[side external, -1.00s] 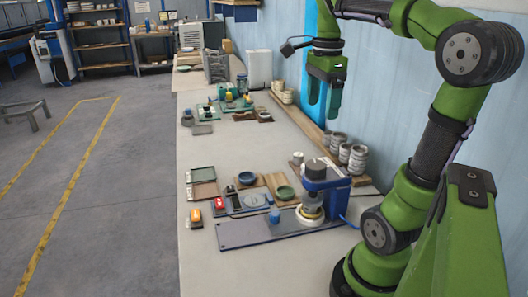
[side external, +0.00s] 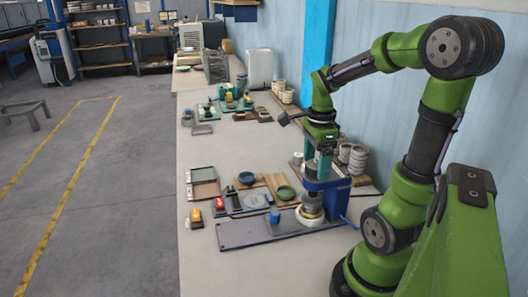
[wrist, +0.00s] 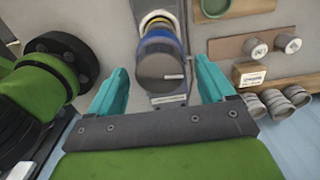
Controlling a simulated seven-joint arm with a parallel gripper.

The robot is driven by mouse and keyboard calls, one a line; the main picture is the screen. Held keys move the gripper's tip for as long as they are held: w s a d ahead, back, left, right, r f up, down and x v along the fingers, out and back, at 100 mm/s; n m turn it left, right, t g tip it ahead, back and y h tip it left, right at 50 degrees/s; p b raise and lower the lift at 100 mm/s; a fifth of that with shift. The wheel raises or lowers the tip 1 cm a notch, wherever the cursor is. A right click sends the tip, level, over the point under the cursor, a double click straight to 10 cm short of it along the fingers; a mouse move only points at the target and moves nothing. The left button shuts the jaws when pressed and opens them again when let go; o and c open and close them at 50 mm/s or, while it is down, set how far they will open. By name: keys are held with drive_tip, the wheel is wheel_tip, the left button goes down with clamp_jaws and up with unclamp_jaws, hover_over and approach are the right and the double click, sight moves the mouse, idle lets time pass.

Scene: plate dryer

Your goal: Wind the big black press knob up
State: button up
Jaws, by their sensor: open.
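The blue press (side external: 336,190) stands on a long blue-grey base plate (side external: 250,234) near the wall side of the bench. Its big black knob (wrist: 160,72) shows as a dark round disc in the wrist view. My gripper (wrist: 163,77) is open and points down over the press, with one teal finger on each side of the knob. Gaps show between the knob and both fingers. My gripper also shows in the side view (side external: 317,166), where its fingers mostly hide the knob. I cannot tell how far down the fingers reach beside it.
Stacked pale cups (side external: 354,158) stand on a wooden board behind the press. The near bench area left of the base plate is clear.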

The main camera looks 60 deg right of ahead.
drive_tip(key=shift+f, duration=0.6)
drive_tip(key=c, duration=1)
drive_tip(key=shift+c, duration=0.2)
